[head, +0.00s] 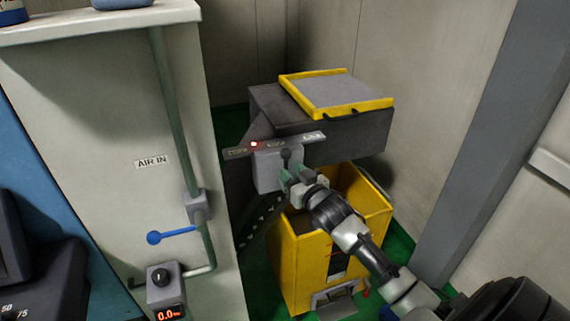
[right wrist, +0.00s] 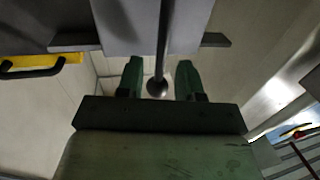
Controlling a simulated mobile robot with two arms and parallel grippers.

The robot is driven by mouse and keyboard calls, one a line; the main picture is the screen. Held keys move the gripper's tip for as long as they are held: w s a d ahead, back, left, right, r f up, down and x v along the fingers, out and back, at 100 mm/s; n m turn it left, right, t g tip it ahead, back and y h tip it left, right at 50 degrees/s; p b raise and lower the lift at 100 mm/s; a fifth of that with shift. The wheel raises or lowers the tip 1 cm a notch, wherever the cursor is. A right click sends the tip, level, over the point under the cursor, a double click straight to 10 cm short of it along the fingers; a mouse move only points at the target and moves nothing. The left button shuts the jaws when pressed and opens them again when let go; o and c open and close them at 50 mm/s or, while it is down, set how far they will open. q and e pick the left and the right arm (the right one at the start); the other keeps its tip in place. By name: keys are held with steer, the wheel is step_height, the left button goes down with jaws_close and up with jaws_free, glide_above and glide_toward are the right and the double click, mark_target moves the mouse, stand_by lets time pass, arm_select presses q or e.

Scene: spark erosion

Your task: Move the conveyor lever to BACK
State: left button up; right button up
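The conveyor lever is a thin dark rod with a round knob (right wrist: 157,87), which stands out from a grey control box (head: 268,172) on the conveyor's side. A label strip (head: 314,138) with several small words runs behind the box; I cannot read them. A small red light (head: 253,144) shows on the strip. My right gripper (head: 291,178) is at the front of the box. In the right wrist view its two green fingers (right wrist: 159,80) are apart, with the lever between them and gaps on both sides. My left gripper is not in view.
A yellow bin (head: 301,262) stands below the conveyor housing (head: 340,138), under my right arm. A pale cabinet (head: 105,110) marked AIR IN, with a pipe and blue-handled valve (head: 172,236), stands to the left. A grey post (head: 480,140) rises on the right.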

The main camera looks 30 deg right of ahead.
mark_target(287, 168)
steer(key=shift+w+r, duration=0.1)
steer(key=shift+w, duration=1.6)
jaws_close()
